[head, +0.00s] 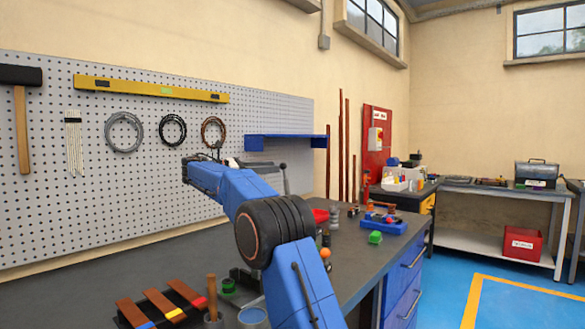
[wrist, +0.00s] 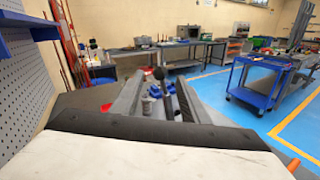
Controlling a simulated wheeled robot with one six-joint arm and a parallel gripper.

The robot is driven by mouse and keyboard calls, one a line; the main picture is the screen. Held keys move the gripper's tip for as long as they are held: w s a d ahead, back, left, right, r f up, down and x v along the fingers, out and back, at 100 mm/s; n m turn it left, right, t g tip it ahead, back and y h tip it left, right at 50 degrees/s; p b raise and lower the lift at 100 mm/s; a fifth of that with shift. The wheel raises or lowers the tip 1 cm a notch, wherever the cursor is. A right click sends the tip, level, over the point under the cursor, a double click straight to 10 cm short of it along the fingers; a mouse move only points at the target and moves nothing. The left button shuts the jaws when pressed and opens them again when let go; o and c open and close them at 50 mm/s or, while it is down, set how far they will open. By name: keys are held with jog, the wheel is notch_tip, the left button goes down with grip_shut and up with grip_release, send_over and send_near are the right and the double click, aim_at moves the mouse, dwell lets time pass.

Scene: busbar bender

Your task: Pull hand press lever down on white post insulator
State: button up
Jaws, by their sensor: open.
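A thin grey lever with a black knob (head: 284,178) stands nearly upright just right of my arm in the head view. A black knob on a thin rod (wrist: 158,74) also shows between my fingers in the wrist view. My gripper (wrist: 161,86) is open, with its two grey fingers spread and nothing held. The lower part of the press is hidden behind my blue arm. A grey ribbed post (head: 335,216) stands on the dark workbench (head: 345,262); I cannot tell whether it is an insulator. No clearly white post insulator shows.
A pegboard (head: 60,190) runs along the wall. A blue cart (wrist: 255,88) stands on the open floor.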

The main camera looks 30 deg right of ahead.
jog(key=s+d, duration=0.1)
jog(key=d, duration=0.8)
jog(key=shift+s+d, duration=0.25)
grip_shut()
